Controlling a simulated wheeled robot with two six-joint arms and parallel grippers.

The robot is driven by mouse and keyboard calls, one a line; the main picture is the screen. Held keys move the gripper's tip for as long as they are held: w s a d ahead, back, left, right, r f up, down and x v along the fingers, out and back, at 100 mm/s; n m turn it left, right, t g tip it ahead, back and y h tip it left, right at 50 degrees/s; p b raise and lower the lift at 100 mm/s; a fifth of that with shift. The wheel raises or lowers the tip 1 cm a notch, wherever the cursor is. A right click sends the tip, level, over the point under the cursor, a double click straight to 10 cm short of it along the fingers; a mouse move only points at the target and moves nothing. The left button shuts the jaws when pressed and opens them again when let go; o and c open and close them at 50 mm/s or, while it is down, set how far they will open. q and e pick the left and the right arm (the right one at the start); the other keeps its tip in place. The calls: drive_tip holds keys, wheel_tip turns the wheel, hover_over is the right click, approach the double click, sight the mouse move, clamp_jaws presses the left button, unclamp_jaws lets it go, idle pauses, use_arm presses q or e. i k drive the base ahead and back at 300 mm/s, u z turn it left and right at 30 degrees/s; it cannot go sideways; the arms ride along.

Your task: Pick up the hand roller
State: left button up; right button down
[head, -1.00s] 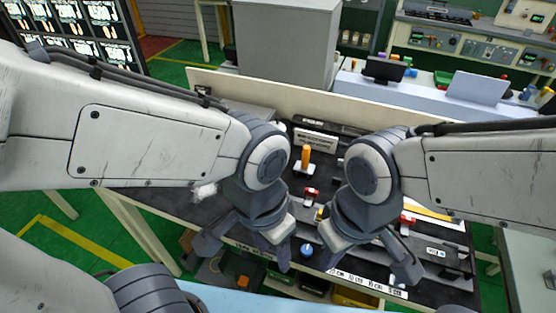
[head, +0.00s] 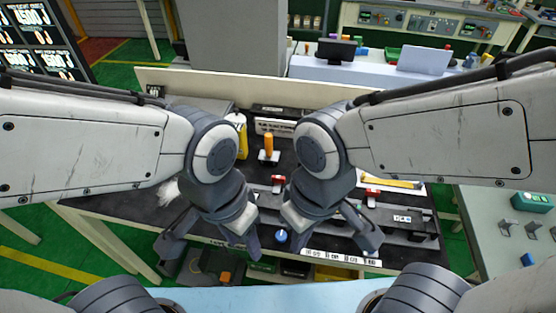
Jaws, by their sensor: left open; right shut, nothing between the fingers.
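A tool with an upright orange handle (head: 268,147) on a pale base stands near the middle of the dark bench top; it looks most like the hand roller, but its roller end cannot be made out. My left gripper (head: 210,244) hangs open and empty over the bench's front left, in front of and left of that tool.
A yellow-handled item (head: 392,181) lies on a white sheet at the right. A blue knob-like item (head: 281,236) sits near the front edge between the grippers. Small red pieces (head: 277,184) stand mid-bench. A yellow bottle-like item (head: 242,135) is behind my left wrist.

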sight(268, 154)
drive_tip(key=z, duration=2.85)
drive_tip(key=k, duration=0.8)
drive_tip(key=u, duration=1.9)
drive_tip(key=i, duration=0.5)
